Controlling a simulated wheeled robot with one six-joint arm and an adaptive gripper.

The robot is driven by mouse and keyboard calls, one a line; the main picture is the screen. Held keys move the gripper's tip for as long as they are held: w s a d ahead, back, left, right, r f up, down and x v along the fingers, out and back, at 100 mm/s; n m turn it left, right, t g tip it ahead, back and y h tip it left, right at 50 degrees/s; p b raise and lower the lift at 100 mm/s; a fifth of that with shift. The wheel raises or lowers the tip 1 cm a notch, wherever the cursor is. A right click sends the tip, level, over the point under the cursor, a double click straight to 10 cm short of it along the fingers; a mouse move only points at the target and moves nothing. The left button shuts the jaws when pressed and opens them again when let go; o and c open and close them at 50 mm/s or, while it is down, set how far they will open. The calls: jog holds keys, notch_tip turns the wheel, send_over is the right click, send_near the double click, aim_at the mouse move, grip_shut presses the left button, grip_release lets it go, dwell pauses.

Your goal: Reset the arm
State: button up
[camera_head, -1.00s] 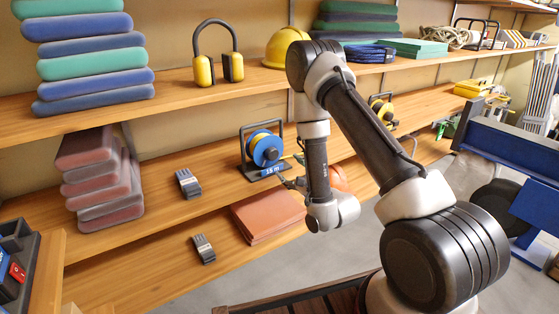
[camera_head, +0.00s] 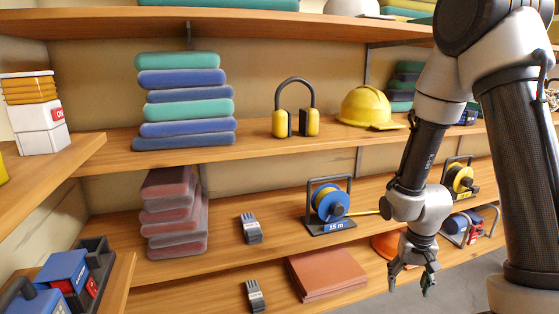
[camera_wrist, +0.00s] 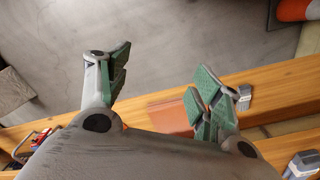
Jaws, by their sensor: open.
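My gripper (camera_head: 408,279) hangs at the end of my arm at the right of the head view, in front of the lowest shelf. Its fingers point down. In the wrist view my gripper (camera_wrist: 160,85) shows its green-padded fingers spread well apart with nothing between them. Grey floor lies beyond the fingers. Brown-red flat sheets (camera_head: 322,272) lie on the shelf to the left of the gripper, apart from it. They also show partly behind the fingers in the wrist view (camera_wrist: 170,112).
Shelves hold a blue cable reel (camera_head: 330,204), a yellow reel (camera_head: 460,180), earmuffs (camera_head: 296,122), a yellow helmet (camera_head: 368,106), stacked cushions (camera_head: 185,110) and two brushes, one on the middle shelf (camera_head: 250,228). An orange object (camera_head: 388,245) sits close behind the gripper. Open floor (camera_head: 450,285) lies below right.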

jog(key=s+d+r+n+t, duration=0.1)
jog(key=s+r, duration=0.4)
jog(key=r, duration=0.5)
jog(key=s+d+r+n+t, duration=0.15)
jog(key=s+r, duration=0.25)
jog(key=r, duration=0.5)
jog(key=s+r+n+t, duration=0.15)
jog(key=s+r, duration=0.35)
jog(key=r, duration=0.5)
jog(key=n+t+y, duration=0.6)
jog(key=n+t, duration=0.7)
jog(key=n, duration=0.2)
send_near(339, 212)
jog(key=x, duration=1)
jog(key=shift+w+a, duration=0.1)
jog(key=shift+w, duration=0.25)
